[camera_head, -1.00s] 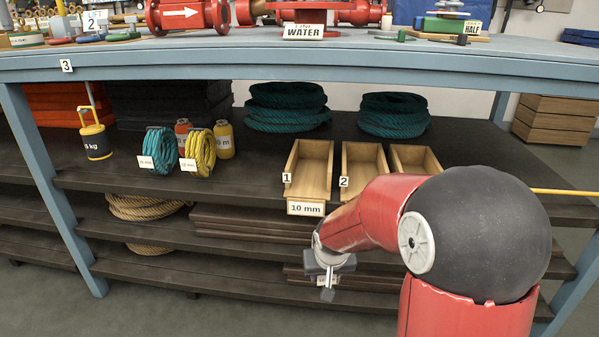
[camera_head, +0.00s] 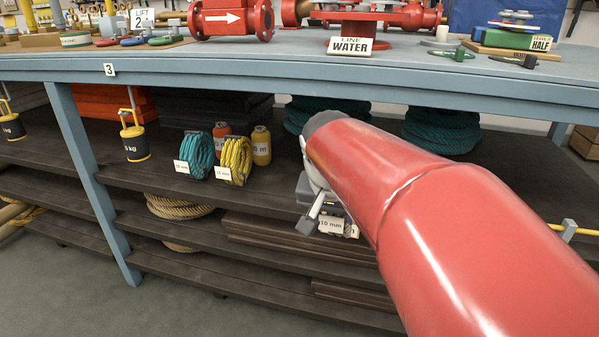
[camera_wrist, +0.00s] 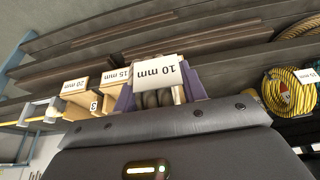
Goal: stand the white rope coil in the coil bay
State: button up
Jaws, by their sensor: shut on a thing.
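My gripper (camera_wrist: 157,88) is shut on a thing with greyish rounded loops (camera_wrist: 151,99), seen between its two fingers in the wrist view. This looks like the rope coil in shade; its white colour does not show clearly. A "10 mm" tag (camera_wrist: 160,72) overlaps it; I cannot tell whether the tag is the coil's or a bay's. The wooden bays (camera_wrist: 118,97) lie beside and beyond the gripper, with "15 mm" and "20 mm" labels. In the head view my gripper (camera_head: 312,205) is at the shelf's front edge, and my arm hides most of the bays and the coil.
A teal coil (camera_head: 197,154) and a yellow coil (camera_head: 234,160) stand left of my gripper on the shelf. Yellow and orange bottles (camera_head: 261,145) stand behind them. The blue-grey bench top (camera_head: 230,63) overhangs the shelf. A yellow-black weight (camera_head: 134,142) stands further left.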

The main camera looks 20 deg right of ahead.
jog(key=shift+w+d+f, duration=0.6)
jog(key=shift+w+d, duration=0.9)
jog(key=shift+w, duration=0.7)
jog(key=shift+w+d+f, duration=0.55)
jog(key=shift+w+d, duration=0.9)
jog(key=shift+w, duration=0.7)
jog(key=shift+w+d+f, duration=0.6)
jog(key=shift+w+d, duration=0.9)
jog(key=shift+w, duration=0.7)
jog(key=shift+f, duration=0.2)
jog(key=o, duration=1.2)
